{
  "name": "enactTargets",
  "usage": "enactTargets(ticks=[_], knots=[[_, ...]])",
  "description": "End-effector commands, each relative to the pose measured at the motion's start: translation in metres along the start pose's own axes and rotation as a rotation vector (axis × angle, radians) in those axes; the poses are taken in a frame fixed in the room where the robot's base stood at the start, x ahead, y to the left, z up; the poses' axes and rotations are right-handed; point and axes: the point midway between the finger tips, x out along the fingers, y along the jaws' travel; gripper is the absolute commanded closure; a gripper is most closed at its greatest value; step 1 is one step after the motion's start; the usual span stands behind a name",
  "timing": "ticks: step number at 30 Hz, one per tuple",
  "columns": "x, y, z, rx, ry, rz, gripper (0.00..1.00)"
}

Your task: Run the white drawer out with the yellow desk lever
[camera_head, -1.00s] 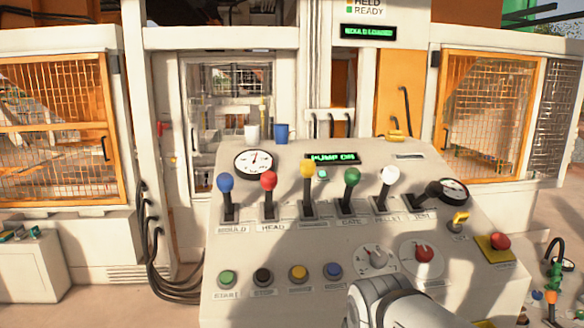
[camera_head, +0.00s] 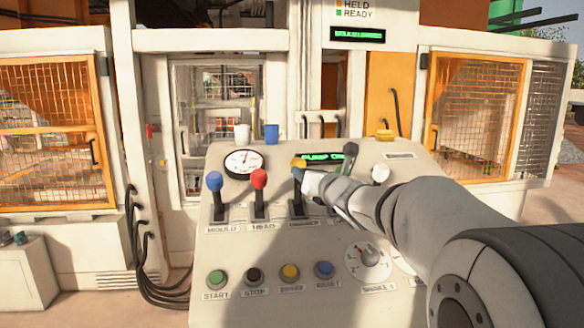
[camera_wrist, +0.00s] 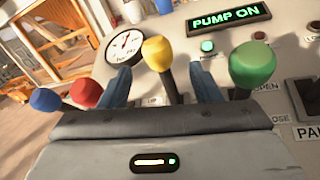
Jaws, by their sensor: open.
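The yellow-knobbed lever (camera_head: 299,163) stands on the sloping white desk, third from the left in the lever row. It also shows in the wrist view (camera_wrist: 157,54), upright between my two blue fingers. My gripper (camera_wrist: 160,80) is open, one finger on each side of the yellow lever, with gaps showing on both sides. In the head view my gripper (camera_head: 312,184) is at this lever and partly covers it. I cannot make out a white drawer in either view.
Red (camera_head: 259,179) and blue (camera_head: 214,182) levers stand left of the yellow one. The green lever (camera_wrist: 252,65) stands close by the right finger. A gauge (camera_head: 244,163), two cups and the "PUMP ON" display (camera_wrist: 229,18) are behind. Push buttons line the desk's lower part.

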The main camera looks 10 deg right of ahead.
Motion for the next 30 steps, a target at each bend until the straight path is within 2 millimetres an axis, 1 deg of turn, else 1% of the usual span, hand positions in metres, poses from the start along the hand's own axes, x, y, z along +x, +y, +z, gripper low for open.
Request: enactTargets(ticks=[5,12,18,22,30], knots=[[0.014,0.003,0.003,-0.048,-0.008,0.020,0.43],[0.050,0.003,0.004,-0.045,-0.006,0.018,0.43],[0.073,0.003,0.004,-0.044,-0.007,0.017,0.43],[0.079,0.003,0.002,-0.044,-0.006,0.016,0.43],[0.080,0.002,0.002,-0.044,-0.008,0.015,0.43]])
